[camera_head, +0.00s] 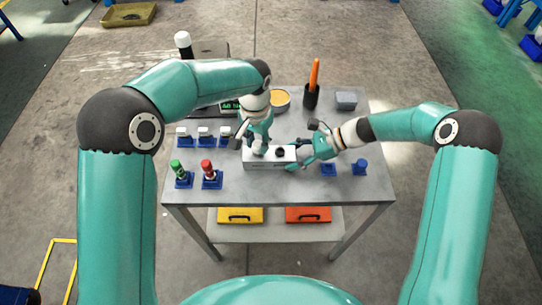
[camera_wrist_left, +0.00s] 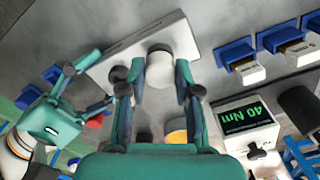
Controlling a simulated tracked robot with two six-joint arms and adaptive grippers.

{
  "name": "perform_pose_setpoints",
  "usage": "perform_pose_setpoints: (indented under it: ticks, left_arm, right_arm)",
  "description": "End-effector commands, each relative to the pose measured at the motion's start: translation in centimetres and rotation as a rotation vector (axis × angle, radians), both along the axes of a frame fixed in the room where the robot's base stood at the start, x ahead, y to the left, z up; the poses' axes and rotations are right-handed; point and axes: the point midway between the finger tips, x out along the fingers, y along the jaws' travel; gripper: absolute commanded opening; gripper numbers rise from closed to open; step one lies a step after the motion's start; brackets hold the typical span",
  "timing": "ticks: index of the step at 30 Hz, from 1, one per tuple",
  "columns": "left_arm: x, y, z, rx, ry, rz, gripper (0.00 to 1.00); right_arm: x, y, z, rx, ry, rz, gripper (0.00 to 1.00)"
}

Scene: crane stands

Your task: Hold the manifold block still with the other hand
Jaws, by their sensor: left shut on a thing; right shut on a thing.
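The manifold block (camera_head: 262,165) is a light grey box near the middle of the table, with a dark round hole in its top. It also shows in the left wrist view (camera_wrist_left: 115,60). My left gripper (camera_head: 259,143) points down over the block's left half, its fingers shut on a white round part (camera_wrist_left: 159,69). That part stands at the block's top; whether it is seated in it is hidden. My right gripper (camera_head: 297,158) reaches in from the right and is shut at the block's right end; its fingertips are partly hidden.
Blue stands with white pieces (camera_head: 203,135) are at the left. A green-capped piece (camera_head: 179,171) and a red-capped piece (camera_head: 208,170) stand front left. Two blue stands (camera_head: 328,169) are front right. A display reading 40 Nm (camera_wrist_left: 246,120), an orange-handled tool (camera_head: 314,75) and a grey box (camera_head: 346,100) are behind.

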Motion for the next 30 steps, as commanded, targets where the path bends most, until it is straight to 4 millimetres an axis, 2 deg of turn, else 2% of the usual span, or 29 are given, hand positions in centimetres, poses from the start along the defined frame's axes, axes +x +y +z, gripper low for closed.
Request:
perform_pose_setpoints:
  ticks: [5, 15, 26, 30]
  left_arm:
    - [0.03, -0.01, 0.15, -0.001, -0.002, 0.030, 0.00]
    - [0.05, -0.01, 0.23, 0.000, -0.002, 0.413, 0.00]
    - [0.06, -0.01, 0.28, -0.001, -0.003, 0.456, 0.00]
    - [0.07, -0.02, 0.30, -0.001, -0.003, 0.543, 0.00]
  right_arm:
    - [0.00, -0.01, 0.00, 0.000, 0.000, 0.000, 0.10]
    - [0.02, -0.02, -0.01, -0.001, -0.001, -0.001, 0.10]
    - [0.03, -0.03, -0.02, -0.001, -0.001, -0.001, 0.10]
    - [0.04, -0.03, -0.03, -0.001, -0.001, -0.001, 0.10]
